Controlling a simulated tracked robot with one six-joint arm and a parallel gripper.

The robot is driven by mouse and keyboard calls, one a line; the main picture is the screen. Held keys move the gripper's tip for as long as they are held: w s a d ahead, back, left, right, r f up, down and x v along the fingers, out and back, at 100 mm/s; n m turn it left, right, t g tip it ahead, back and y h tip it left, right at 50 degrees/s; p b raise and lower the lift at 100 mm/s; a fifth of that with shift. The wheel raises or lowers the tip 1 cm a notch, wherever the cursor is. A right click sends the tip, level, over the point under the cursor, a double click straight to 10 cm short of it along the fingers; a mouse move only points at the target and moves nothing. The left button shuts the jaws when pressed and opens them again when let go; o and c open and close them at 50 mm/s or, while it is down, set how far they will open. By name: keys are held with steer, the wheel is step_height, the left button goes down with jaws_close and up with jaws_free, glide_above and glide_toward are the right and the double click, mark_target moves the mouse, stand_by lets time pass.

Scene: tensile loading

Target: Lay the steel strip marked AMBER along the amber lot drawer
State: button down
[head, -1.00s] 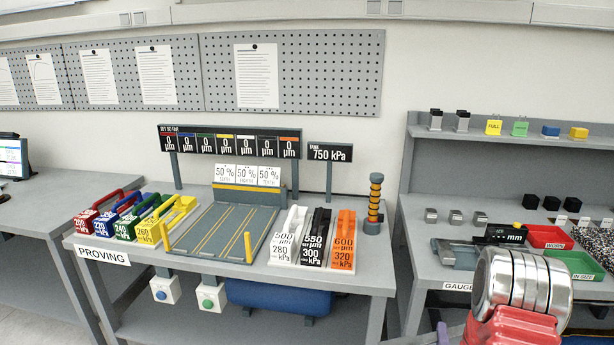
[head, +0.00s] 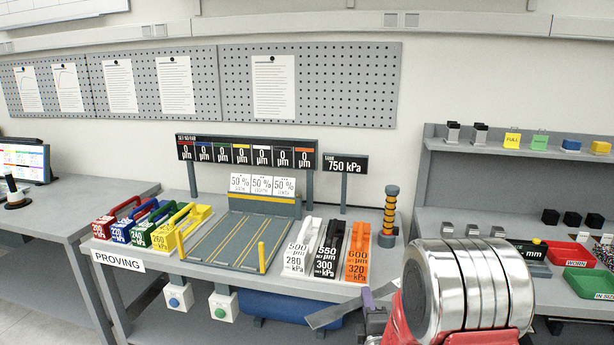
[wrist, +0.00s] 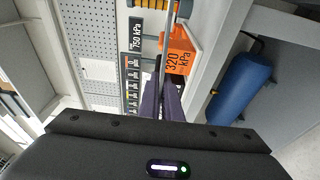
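My gripper (head: 370,303) shows at the lower right of the head view, in front of the proving bench. Its purple fingers are shut on a thin grey steel strip (head: 333,313). The strip sticks out to the left of the fingers, tilted, in front of the blue tank under the bench. In the wrist view the fingers (wrist: 162,98) pinch the strip (wrist: 169,40), which shows nearly edge-on and runs away from me. No AMBER marking can be read on the strip. No amber lot drawer can be made out in either view.
The proving bench (head: 130,263) holds coloured weight blocks, a ramp plate (head: 235,240) and a post with orange rings (head: 390,215). The gauge bench at right has a red tray (head: 568,254) and a green tray (head: 588,282). My arm covers part of it.

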steer(key=shift+w+a+r, duration=0.15)
steer(key=shift+a+r, duration=0.05)
steer(key=shift+a, duration=0.05)
steer(key=shift+s+r, duration=0.4)
steer(key=shift+s, duration=0.45)
steer(key=shift+s+r, duration=0.4)
steer(key=shift+s, duration=0.45)
steer(key=shift+s+r, duration=0.4)
steer(key=shift+s, duration=0.45)
steer(key=shift+r, duration=0.15)
steer(key=s+f, duration=0.5)
steer(key=f, duration=0.1)
steer(key=shift+f, duration=0.3)
